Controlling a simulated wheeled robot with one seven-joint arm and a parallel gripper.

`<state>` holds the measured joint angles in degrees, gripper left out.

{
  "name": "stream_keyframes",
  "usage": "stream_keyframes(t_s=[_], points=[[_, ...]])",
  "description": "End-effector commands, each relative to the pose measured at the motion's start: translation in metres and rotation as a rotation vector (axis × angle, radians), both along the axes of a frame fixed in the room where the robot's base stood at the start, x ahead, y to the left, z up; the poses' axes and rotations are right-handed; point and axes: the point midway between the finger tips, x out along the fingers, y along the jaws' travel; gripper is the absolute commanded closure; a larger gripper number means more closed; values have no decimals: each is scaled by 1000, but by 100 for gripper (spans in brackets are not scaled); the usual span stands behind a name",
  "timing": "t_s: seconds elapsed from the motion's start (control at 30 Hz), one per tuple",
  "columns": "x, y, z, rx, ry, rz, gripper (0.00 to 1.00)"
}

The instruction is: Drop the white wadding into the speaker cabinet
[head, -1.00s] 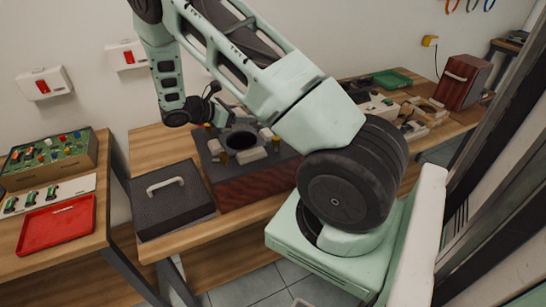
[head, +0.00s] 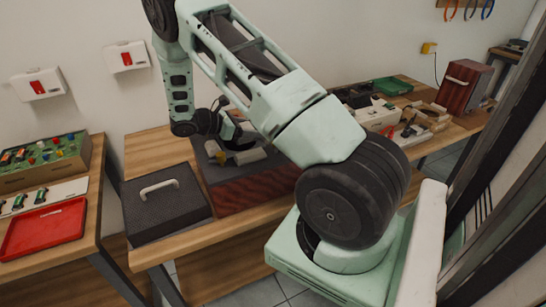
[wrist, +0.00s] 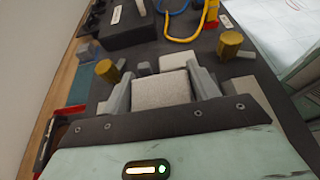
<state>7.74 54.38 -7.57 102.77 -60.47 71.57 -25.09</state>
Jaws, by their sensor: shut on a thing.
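My gripper (wrist: 162,84) is shut on a pale, rough-faced block, the white wadding (wrist: 160,92), which sits between the two grey fingers in the wrist view. The speaker cabinet (head: 245,191) stands on the middle table in the head view, with a dark top and a reddish wood front. My gripper is over its top. My wrist and gripper hide the round opening there. In the wrist view the cabinet's dark top (wrist: 262,72) shows around the fingers; how high the wadding is above it I cannot tell.
Brass-coloured posts (wrist: 231,44) and a second pale block (wrist: 172,61) stand close around the fingers. A red tray (head: 45,231) is on the left table. Boxes and parts crowd the table's right.

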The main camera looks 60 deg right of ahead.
Motion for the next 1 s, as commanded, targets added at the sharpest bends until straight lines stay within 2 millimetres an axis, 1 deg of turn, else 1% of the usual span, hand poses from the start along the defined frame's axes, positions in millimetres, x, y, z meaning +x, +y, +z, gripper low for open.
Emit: stream_keyframes(t_s=[0.13, 0.17, 0.2, 0.23, 0.53, 0.67, 0.77, 1.0], points=[[0, 0, 1, 0, 0, 0, 62], [0, 0, 1, 0, 0, 0, 35], [0, 0, 1, 0, 0, 0, 24], [0, 0, 1, 0, 0, 0, 16], [1, 1, 1, 0, 0, 1, 15], [6, 8, 4, -1, 0, 3, 15], [14, 21, 9, -1, -4, 4, 15], [41, 65, 30, 0, -5, 5, 15]])
